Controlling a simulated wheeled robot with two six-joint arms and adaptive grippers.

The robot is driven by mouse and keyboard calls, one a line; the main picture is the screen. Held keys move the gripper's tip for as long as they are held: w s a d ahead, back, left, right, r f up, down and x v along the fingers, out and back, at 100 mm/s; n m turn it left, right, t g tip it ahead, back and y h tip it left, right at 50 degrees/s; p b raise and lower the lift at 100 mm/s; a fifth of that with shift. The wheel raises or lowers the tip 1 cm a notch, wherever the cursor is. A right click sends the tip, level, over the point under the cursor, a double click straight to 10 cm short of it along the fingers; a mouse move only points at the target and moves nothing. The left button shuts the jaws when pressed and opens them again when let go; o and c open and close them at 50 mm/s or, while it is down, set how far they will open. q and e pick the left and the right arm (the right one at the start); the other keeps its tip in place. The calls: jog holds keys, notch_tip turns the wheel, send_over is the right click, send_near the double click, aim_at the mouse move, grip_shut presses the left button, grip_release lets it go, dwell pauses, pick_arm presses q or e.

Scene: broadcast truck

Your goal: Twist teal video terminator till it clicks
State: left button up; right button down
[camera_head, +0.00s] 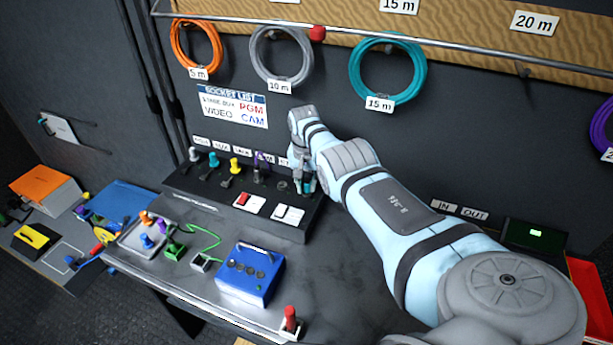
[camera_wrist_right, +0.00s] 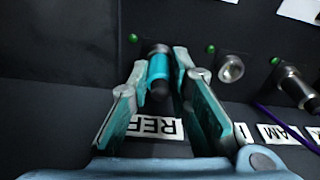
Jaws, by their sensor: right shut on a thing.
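The teal video terminator (camera_wrist_right: 158,68) sits between my right fingertips in the right wrist view. It has a metal collar at the panel face and a dark end toward the camera. It stands at the socket above the REF label (camera_wrist_right: 154,127). My right gripper (camera_wrist_right: 160,64) is shut on it. In the head view my right gripper (camera_head: 305,180) is at the right end of the black socket panel (camera_head: 190,183), and the terminator is hard to separate from the fingers. Whether it is fully seated cannot be told. My left gripper is not in view.
An empty metal socket (camera_wrist_right: 231,68) and a plug with a purple cable (camera_wrist_right: 304,112) are close beside the terminator. Grey, teal (camera_head: 213,160) and yellow (camera_head: 235,166) plugs stand along the panel. A blue box (camera_head: 249,277) and a small tray (camera_head: 143,240) sit on the bench.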

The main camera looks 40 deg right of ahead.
jog(key=shift+s+m, duration=0.1)
jog(key=shift+m, duration=0.2)
jog(key=shift+f, duration=0.1)
jog(key=shift+f+m+b, duration=0.1)
jog(key=shift+m+b, duration=0.25)
jog(key=shift+m, duration=0.15)
jog(key=c, duration=1.4)
grip_release()
jog(key=r, duration=0.8)
jog(key=a+r, duration=0.1)
jog(key=r, duration=0.3)
jog(key=shift+s+a, duration=0.1)
jog(key=shift+s, duration=0.2)
